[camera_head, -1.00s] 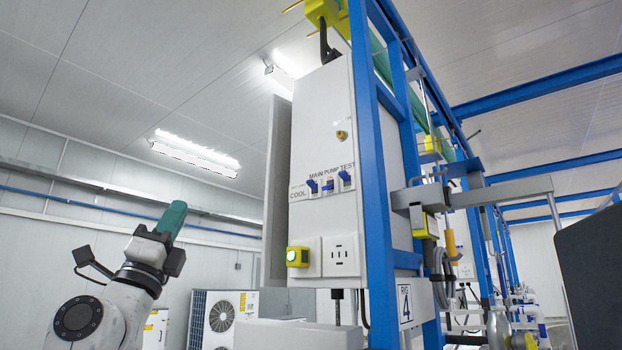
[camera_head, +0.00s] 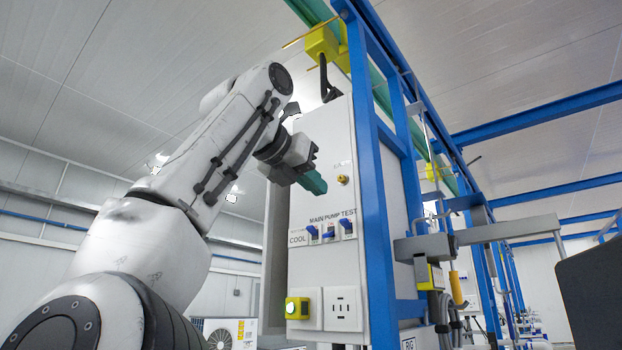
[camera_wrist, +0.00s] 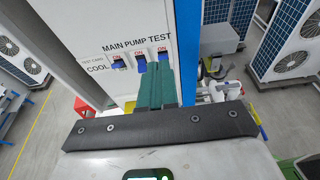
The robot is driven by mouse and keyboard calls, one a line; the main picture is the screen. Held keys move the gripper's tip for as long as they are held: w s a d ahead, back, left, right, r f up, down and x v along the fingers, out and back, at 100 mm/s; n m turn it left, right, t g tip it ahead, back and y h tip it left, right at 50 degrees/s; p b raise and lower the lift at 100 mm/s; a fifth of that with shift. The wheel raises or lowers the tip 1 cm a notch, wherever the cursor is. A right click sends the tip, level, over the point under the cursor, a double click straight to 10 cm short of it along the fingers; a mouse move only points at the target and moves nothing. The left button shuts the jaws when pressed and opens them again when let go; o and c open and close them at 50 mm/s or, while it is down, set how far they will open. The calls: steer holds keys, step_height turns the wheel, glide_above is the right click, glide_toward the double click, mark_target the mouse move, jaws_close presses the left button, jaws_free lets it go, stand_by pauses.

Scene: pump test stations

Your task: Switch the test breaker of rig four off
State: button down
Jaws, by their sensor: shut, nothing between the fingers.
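The white rig panel (camera_head: 325,262) carries a row of three blue-levered breakers under printed labels. The right one, below TEST, is the test breaker (camera_head: 347,226); it also shows in the wrist view (camera_wrist: 164,54). Red ON marks show above the levers in the wrist view; I cannot be sure of each lever's position. My gripper (camera_head: 314,183), with green fingers, is shut and empty, above the breaker row in the head view. In the wrist view its fingers (camera_wrist: 156,88) point toward the panel, just below the middle and right breakers. Contact cannot be told.
The main pump breaker (camera_head: 328,230) and cool breaker (camera_head: 312,233) sit close to its left. A brass knob (camera_head: 343,180) is above, and a yellow button box (camera_head: 297,308) and socket (camera_head: 342,308) are below. A blue frame post (camera_head: 371,200) borders the panel's right side.

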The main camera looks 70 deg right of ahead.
steer(key=x, duration=0.8)
steer(key=shift+f, duration=0.2)
steer(key=shift+f+b, duration=0.6)
steer(key=shift+f, duration=0.25)
steer(key=p+v, duration=0.1)
steer(key=v, duration=0.7)
steer(key=shift+f, duration=0.3)
stand_by(0.7)
